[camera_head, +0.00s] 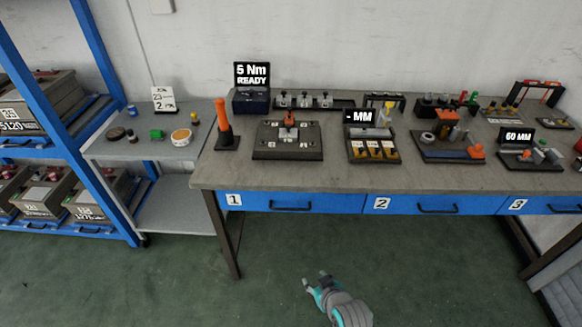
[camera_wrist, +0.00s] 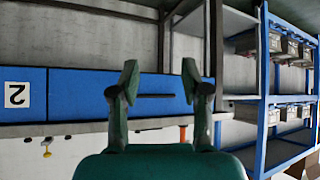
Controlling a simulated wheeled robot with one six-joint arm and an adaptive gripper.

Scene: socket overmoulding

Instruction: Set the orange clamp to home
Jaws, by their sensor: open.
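A small orange part (camera_head: 289,118) stands on a dark fixture plate (camera_head: 272,151) on the workbench, above drawer 1. Another orange piece (camera_head: 476,151) sits at the right end of a blue strip on a board further right. I cannot tell from these views which of the two is the clamp, or its setting. My gripper (camera_head: 318,282) is low in front of the bench, over the green floor, well away from both. In the wrist view my gripper (camera_wrist: 160,82) has its fingers spread with nothing between them.
The workbench (camera_head: 330,181) has blue drawers. An upright orange-handled tool (camera_head: 224,124) stands left of the fixture plate. A "5 Nm READY" display (camera_head: 252,76) is behind it. A gauge station marked "MM" (camera_head: 361,117) is right of the plate. Blue shelving (camera_head: 60,130) stands left. The floor ahead is clear.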

